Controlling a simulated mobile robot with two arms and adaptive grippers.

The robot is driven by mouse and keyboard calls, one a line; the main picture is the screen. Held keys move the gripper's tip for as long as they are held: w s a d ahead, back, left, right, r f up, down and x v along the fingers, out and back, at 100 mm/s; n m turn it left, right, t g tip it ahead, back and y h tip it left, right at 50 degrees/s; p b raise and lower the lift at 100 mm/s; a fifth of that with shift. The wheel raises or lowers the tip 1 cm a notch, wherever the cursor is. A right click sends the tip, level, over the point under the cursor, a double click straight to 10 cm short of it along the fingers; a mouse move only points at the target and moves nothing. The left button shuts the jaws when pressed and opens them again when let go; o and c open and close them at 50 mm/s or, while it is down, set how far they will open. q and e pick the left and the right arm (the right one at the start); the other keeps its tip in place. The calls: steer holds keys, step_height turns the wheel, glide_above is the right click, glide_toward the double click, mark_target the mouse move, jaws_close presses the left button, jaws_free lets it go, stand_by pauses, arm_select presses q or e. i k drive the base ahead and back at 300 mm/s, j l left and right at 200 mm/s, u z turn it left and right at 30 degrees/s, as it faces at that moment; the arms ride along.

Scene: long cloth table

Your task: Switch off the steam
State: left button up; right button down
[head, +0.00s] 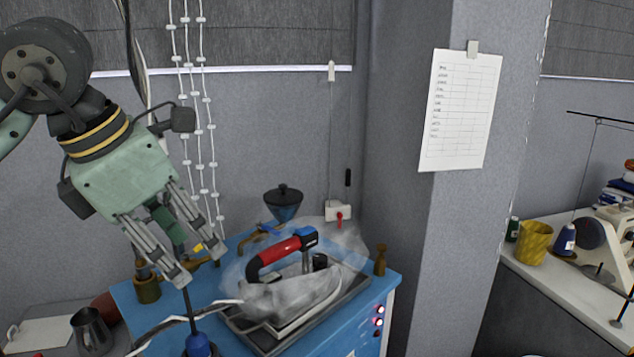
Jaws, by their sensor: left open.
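A steam iron (292,249) with a red and black handle rests on a dark stand (258,335) on top of a blue boiler unit (392,277). Pale steam surrounds the iron. Lit reddish switches (378,315) sit on the unit's front right face. My left gripper (201,265) is open and empty. It points down over the left part of the unit, left of the iron, and appears close to brass fittings there. Its fingers partly hide those fittings, so I cannot tell whether they touch. My right gripper is not in view.
A blue funnel with a dark lid (284,203) stands at the back and a brass knob (380,260) at the right. A cable and a dark upright rod with a blue base (200,344) are in front. A grey pillar stands right; a metal jug (92,332) stands left.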

mark_target(308, 229)
steer(key=k+j, duration=0.8)
